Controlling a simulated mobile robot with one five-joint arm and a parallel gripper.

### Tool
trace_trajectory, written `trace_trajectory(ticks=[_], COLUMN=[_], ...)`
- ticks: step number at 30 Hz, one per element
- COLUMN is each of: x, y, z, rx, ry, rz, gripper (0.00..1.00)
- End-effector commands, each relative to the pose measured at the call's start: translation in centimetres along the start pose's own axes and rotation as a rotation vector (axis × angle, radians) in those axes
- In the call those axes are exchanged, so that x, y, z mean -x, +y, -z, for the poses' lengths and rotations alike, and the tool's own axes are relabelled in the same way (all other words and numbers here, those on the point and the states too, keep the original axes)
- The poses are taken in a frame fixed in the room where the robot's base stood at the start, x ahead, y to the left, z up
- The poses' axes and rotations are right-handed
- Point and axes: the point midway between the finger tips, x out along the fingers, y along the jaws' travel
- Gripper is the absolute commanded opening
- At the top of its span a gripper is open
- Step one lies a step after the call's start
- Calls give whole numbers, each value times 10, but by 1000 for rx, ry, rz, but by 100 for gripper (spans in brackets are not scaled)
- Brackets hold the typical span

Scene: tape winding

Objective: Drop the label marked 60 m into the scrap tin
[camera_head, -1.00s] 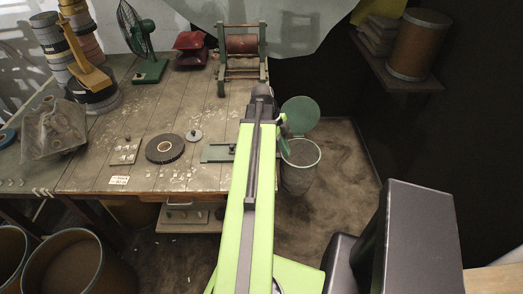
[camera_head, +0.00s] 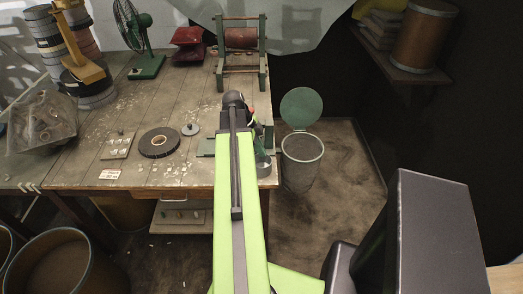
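A small white label with reddish print (camera_head: 110,174) lies near the front edge of the wooden table; its print is too small to read. An open round bin (camera_head: 302,168), which looks like the scrap tin, stands on the floor right of the table with its green lid (camera_head: 301,107) raised behind it. My green arm reaches forward over the right end of the table. My gripper (camera_head: 250,118) is at its far end, right of the label and left of the bin, mostly hidden by the arm; its fingers cannot be made out.
A dark tape roll (camera_head: 159,143), a small grey disc (camera_head: 190,129) and a pegged board (camera_head: 118,146) lie on the table (camera_head: 170,100). A green winding frame (camera_head: 241,50) and a fan (camera_head: 136,40) stand at the back. Floor is open around the bin.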

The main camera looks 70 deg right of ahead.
Motion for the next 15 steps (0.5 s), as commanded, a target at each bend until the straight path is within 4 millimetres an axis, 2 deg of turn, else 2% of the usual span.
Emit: trace_trajectory(ticks=[2, 10, 15], x=[-10, -8, -8], y=[0, 0, 0], z=[-4, -3, -2], rx=[0, -1, -1], ry=[0, 0, 0], rz=[0, 0, 0], gripper=[0, 1, 23])
